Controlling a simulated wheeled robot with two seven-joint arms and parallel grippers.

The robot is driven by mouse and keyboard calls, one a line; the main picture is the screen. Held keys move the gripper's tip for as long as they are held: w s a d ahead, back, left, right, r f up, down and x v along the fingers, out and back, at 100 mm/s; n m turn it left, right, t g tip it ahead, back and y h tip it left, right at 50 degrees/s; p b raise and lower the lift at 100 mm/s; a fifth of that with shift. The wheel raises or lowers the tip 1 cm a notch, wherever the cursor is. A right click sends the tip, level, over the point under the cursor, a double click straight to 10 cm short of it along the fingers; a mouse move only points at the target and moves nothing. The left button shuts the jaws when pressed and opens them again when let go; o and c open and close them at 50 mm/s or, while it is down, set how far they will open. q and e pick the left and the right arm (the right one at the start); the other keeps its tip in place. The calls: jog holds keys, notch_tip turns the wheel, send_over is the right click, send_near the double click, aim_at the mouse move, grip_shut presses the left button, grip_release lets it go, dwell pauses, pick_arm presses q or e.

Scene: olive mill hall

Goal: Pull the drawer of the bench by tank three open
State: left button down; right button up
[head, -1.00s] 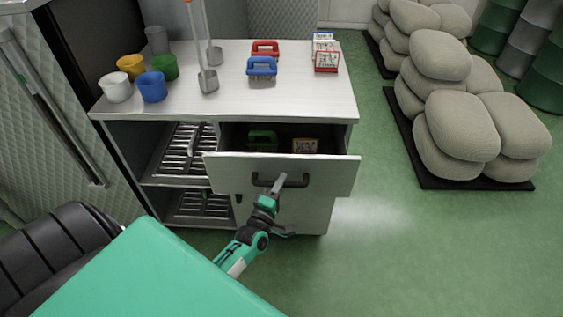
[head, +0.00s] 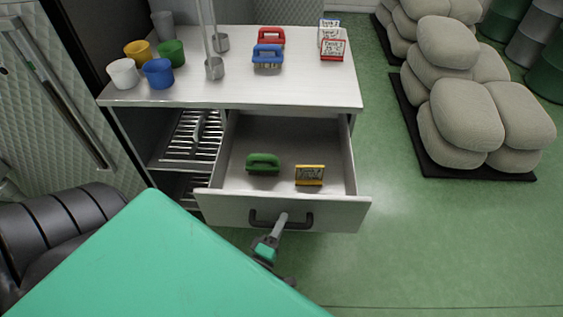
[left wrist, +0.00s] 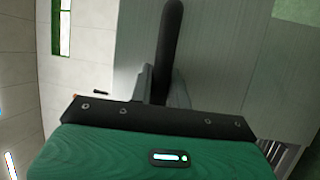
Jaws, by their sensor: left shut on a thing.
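The bench's drawer (head: 335,213) stands well out from the bench (head: 225,95), its inside showing. A green brush (head: 263,163) and a yellow-framed sign (head: 310,175) lie in it. My left gripper (head: 280,226) is shut on the dark drawer handle (head: 305,220) on the drawer front. In the left wrist view the handle (left wrist: 171,45) runs between the fingers of the gripper (left wrist: 160,88), with the grey drawer front behind it. My right gripper is not in view.
Several cups (head: 158,73), a red brush (head: 271,37), a blue brush (head: 268,56), ladles (head: 215,68) and small signs (head: 333,47) stand on the bench top. Stacked sacks (head: 466,113) lie on a dark mat to the right. Green floor (head: 430,240) in front is free.

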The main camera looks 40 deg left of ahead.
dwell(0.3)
pick_arm(q)
jog(key=c, duration=1.6)
grip_release()
jog(key=shift+s, duration=0.15)
